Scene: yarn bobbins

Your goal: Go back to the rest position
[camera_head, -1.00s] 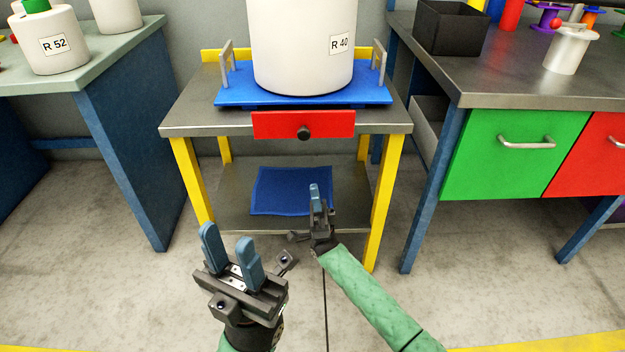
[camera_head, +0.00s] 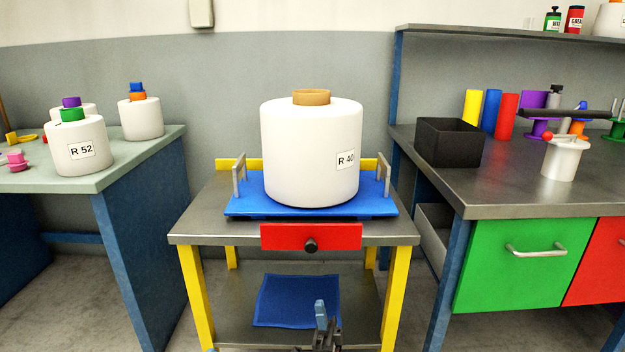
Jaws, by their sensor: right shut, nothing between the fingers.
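My right gripper (camera_head: 322,322) shows at the bottom edge of the head view, in front of the table's lower shelf. Its blue fingertips are together, with nothing between them. The rest of my right arm is below the picture. My left gripper is out of view. A large white bobbin marked R 40 (camera_head: 300,150) stands upright on a blue tray (camera_head: 240,205) with two grey handles. The tray is on a metal-topped table (camera_head: 200,220) with yellow legs. My right gripper is apart from the bobbin and tray.
A red drawer (camera_head: 285,237) with a black knob faces me. A blue cloth (camera_head: 285,300) lies on the lower shelf. At left a bench (camera_head: 110,177) holds white bobbins. At right a workbench (camera_head: 500,190) carries a black box (camera_head: 448,145), with green and red drawers below.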

